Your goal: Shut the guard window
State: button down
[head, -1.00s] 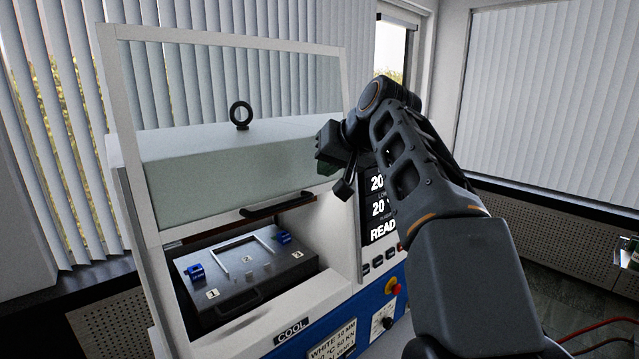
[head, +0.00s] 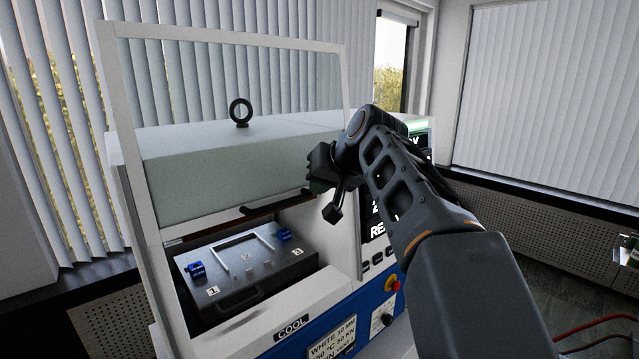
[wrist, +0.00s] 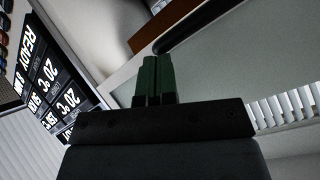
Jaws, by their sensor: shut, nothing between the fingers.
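The guard window (head: 228,37) is a clear pane in a white frame on the front of the press. It stands raised, and the chamber opening below it is uncovered. A dark bar handle (head: 278,203) runs along its lower edge. My gripper (head: 318,186) is just right of the handle and a little above it, near the window's right side. In the wrist view its green fingertips (wrist: 154,80) are together and empty, close to the window's white frame and a dark bar. I cannot tell whether they touch the window.
Inside the open chamber lies a grey mould plate (head: 240,283) with blue pieces on it. The display panel (head: 372,215), partly behind my arm, is right of the opening. A red knob (head: 393,284) sits on the blue front. Window blinds stand behind the press.

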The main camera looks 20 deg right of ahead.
jog(key=s+f+b, duration=0.2)
jog(key=f+b, duration=1.2)
jog(key=f, duration=0.1)
jog(key=s+d+f+b, duration=0.1)
jog(key=s+f+b, duration=0.1)
jog(key=f+b, duration=1.2)
jog(key=shift+d+f, duration=0.15)
jog(key=shift+f, duration=0.65)
jog(key=shift+s+f, duration=0.1)
